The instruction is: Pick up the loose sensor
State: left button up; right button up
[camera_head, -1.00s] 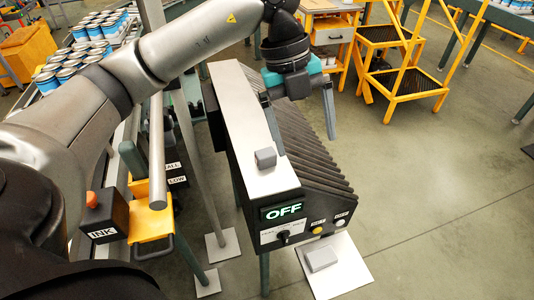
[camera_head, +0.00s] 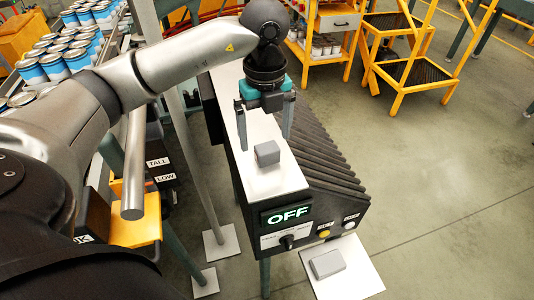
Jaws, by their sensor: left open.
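A small grey block, which looks like the loose sensor (camera_head: 267,153), sits on the white top strip of the dark conveyor unit, near its front end. My left gripper (camera_head: 266,143) is open and points down, with one finger on each side above and slightly behind the block; contact cannot be told. A second grey block (camera_head: 328,263) lies on a white plate (camera_head: 352,272) low in front of the unit; which block the task means is not certain. My right gripper is not in view.
Yellow steps (camera_head: 395,60) stand behind. A grey post stands left of the unit. Floor at right is free.

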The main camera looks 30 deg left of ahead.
aim_at(267, 147)
pick_arm(q)
jog(key=shift+w+f, duration=0.2)
jog(key=shift+f, duration=1.35)
jog(key=shift+w+f, duration=0.15)
jog(key=shift+f, duration=1.35)
jog(key=shift+c, duration=0.4)
jog(key=c, duration=1.3)
jog(key=shift+c, duration=0.4)
jog(key=shift+r, duration=0.2)
